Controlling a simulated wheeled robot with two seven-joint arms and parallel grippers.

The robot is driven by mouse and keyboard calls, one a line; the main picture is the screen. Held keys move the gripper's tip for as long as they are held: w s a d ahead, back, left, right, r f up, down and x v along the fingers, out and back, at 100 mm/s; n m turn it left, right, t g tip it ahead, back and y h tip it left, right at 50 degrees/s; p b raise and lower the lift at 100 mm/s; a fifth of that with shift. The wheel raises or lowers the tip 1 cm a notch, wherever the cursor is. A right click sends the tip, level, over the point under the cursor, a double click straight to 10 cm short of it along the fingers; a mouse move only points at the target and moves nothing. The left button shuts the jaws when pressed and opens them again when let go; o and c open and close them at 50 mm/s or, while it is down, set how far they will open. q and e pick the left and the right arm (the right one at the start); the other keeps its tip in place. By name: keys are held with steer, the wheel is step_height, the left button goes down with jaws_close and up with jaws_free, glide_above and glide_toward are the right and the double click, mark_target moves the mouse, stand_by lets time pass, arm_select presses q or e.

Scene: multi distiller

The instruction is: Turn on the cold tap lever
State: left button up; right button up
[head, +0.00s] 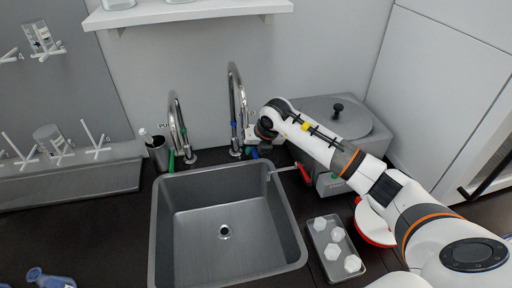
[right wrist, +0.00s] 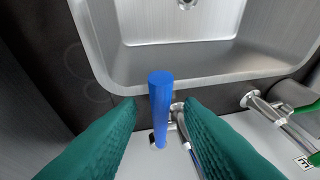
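The blue tap lever (right wrist: 160,95) stands between the two green fingers of my right gripper (right wrist: 160,108) in the right wrist view. A gap shows on each side of it, so the gripper is open around it and not clamped. In the head view a small part of the blue lever (head: 254,153) shows at the foot of the right-hand tap (head: 238,105), behind the sink. My right gripper (head: 264,147) is there too, its fingers mostly hidden by the wrist. A red lever (head: 303,173) sticks out to the right. My left gripper is not in view.
A steel sink (head: 165,215) lies in front of the taps. A second tap (head: 178,125) with a green lever stands left. A grey distiller box (head: 355,115) with a round lid is close to my right arm. A tray (head: 318,265) of white pieces stands right of the sink.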

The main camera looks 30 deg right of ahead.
jaws_close()
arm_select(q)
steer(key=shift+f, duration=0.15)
arm_select(e)
steer(key=shift+d, duration=0.1)
